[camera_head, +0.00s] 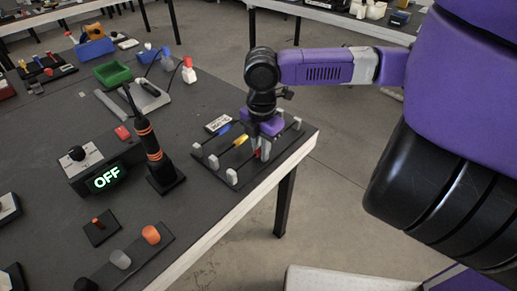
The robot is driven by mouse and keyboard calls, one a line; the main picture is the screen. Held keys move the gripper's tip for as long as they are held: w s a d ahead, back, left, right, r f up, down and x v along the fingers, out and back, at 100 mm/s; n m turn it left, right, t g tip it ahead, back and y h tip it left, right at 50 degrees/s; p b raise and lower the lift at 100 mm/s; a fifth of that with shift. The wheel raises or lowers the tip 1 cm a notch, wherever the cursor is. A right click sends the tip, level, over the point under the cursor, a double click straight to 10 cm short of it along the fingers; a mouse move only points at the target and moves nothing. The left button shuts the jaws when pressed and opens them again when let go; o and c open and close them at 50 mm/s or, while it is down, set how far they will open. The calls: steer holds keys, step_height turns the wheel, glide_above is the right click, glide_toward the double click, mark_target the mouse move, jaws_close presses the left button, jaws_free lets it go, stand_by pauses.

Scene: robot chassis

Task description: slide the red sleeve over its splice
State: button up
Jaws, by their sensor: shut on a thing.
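A dark splice board (214,169) lies near the right edge of the table, with white end blocks and wires strung between them. A blue sleeve (224,129) and a yellow sleeve (241,140) sit on its farther wires. The red sleeve (258,153) is on the nearest wire, mostly covered by my gripper (262,152). My gripper points down over the board and is shut on the red sleeve. The splice under or beside the red sleeve is too small and hidden to make out.
A black and orange tool (153,143) stands upright left of the board. A box with a green OFF display (106,177) is farther left. A small labelled block (217,123) is at the board's back. The table's edge (245,200) runs close along the board's right side.

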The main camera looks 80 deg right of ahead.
mark_target(276, 145)
steer(key=shift+s+d+p, duration=0.15)
steer(key=shift+s+d, duration=0.45)
steer(key=shift+d, duration=0.4)
steer(key=shift+s+d+p, duration=0.1)
steer(key=shift+s+d, duration=0.5)
steer(key=shift+d, duration=0.4)
steer(key=shift+s+d+p, duration=0.15)
steer(key=shift+s+d, duration=0.45)
steer(key=shift+d, duration=0.4)
steer(key=shift+p, duration=0.3)
steer(key=o, duration=0.6)
step_height(276, 145, up, 7)
steer(key=p, duration=0.6)
steer(key=shift+p, duration=0.3)
